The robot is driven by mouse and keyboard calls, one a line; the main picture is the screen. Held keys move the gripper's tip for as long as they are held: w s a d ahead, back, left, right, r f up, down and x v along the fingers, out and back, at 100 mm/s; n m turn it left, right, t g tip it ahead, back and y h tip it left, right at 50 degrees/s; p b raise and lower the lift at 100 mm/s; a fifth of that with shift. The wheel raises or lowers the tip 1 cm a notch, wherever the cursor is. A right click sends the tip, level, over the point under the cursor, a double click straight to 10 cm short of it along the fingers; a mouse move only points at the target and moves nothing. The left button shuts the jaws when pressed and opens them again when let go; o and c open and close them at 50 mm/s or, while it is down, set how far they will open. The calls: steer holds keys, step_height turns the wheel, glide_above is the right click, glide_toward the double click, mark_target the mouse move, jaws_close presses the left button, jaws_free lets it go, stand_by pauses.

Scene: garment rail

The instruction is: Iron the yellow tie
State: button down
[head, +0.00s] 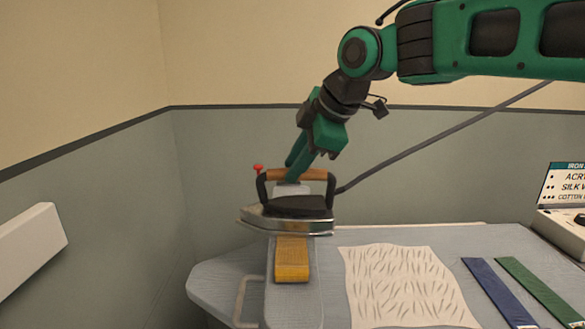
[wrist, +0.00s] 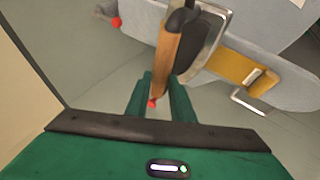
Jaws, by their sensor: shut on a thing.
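The iron (head: 290,213) has a silver body, a black top and a wooden handle, with a grey cord running up to the right. My gripper (head: 299,172) is shut on the handle from above; the handle also shows between my fingers in the wrist view (wrist: 167,62). The yellow tie (head: 292,262) lies lengthwise on a narrow grey padded board (head: 295,306). The iron is over the tie's far part and hides it. I cannot tell whether its sole touches the cloth. In the wrist view the tie (wrist: 235,71) comes out beside the iron.
A pale cloth with dark dashes (head: 405,290) lies right of the narrow board on the grey ironing surface (head: 478,243). A blue tie (head: 498,291) and a green tie (head: 538,290) lie further right, near a labelled panel (head: 567,186). A white ledge (head: 30,250) is at left.

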steer(key=w, duration=0.6)
steer(key=shift+d+f, duration=0.15)
stand_by(0.6)
